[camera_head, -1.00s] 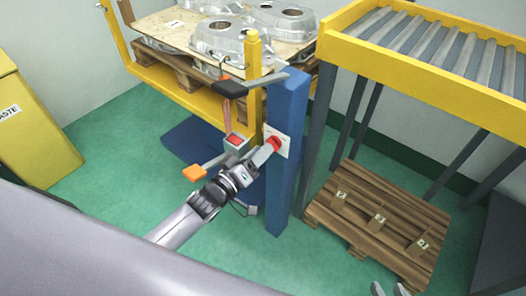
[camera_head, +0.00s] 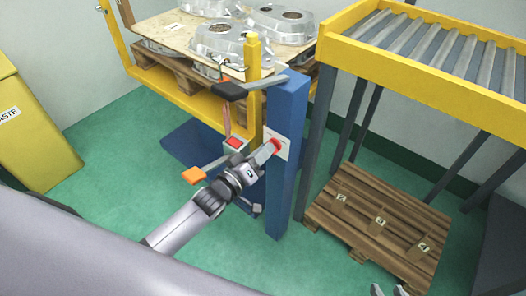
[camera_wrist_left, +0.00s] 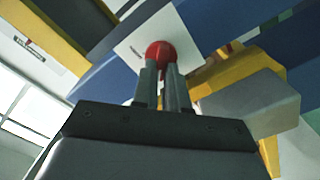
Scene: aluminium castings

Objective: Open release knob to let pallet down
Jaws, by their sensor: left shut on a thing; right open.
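The red release knob (camera_head: 274,147) sits on a white plate (camera_head: 283,148) on the blue post (camera_head: 288,185) of the yellow lift. My left gripper (camera_head: 268,152) reaches it from the lower left and is shut on it. In the left wrist view the round red knob (camera_wrist_left: 161,54) shows between my two fingertips (camera_wrist_left: 162,72). The raised pallet (camera_head: 186,78) rests on the yellow lift frame and carries several aluminium castings (camera_head: 222,36). My right gripper (camera_head: 388,290) shows only as fingertips at the bottom edge, apart and empty.
A red-topped control box (camera_head: 234,145) and orange-ended lever (camera_head: 193,176) are close to my left arm. A yellow roller conveyor (camera_head: 430,75) stands right, with an empty wooden pallet (camera_head: 378,222) below. A yellow waste bin (camera_head: 30,130) is at left. Green floor between is clear.

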